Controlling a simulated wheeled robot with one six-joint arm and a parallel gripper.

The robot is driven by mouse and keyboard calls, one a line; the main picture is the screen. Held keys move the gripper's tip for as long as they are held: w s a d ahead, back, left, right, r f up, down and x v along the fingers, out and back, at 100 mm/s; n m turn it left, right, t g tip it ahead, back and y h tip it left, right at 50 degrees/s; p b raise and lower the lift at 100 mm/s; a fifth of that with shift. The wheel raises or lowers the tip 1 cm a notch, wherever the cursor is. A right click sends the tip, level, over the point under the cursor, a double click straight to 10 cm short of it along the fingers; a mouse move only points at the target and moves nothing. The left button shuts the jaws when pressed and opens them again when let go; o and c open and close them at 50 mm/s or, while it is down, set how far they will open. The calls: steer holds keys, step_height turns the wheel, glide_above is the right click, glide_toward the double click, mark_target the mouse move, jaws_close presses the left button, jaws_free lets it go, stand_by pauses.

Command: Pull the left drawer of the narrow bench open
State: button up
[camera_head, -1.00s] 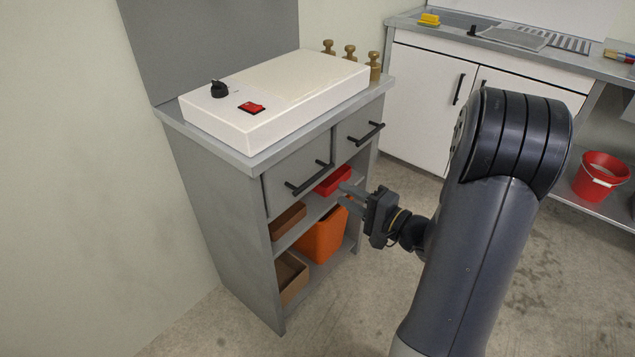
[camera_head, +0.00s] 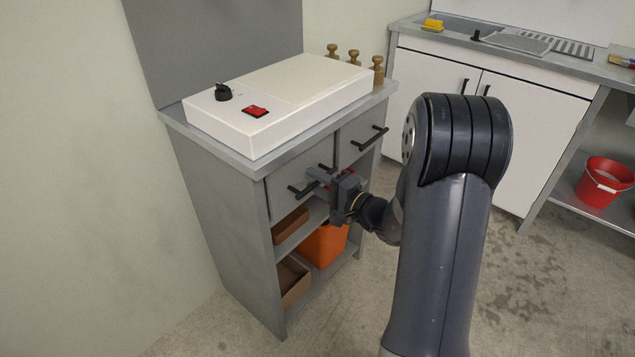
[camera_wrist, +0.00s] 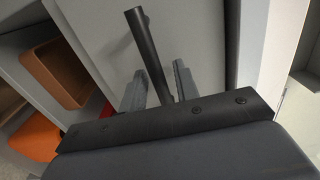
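The narrow bench (camera_head: 205,190) is grey and has two drawers side by side. Its left drawer (camera_head: 284,182) is shut, with a black bar handle (camera_head: 299,191) across its front. My gripper (camera_head: 317,180) is at the right part of that handle and hides some of it. In the wrist view the handle (camera_wrist: 145,42) runs between the two fingers of my gripper (camera_wrist: 160,85), with a visible gap to each finger, so the gripper is open around it. The drawer front (camera_wrist: 95,35) lies just beyond the fingertips.
The right drawer (camera_head: 352,142) with its own handle (camera_head: 372,138) is close beside my gripper. Below are an orange bin (camera_head: 322,243) and brown trays (camera_head: 291,226). A white box with a red switch (camera_head: 255,111) stands on top. The floor in front is clear.

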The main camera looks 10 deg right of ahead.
jaws_close()
stand_by(0.4)
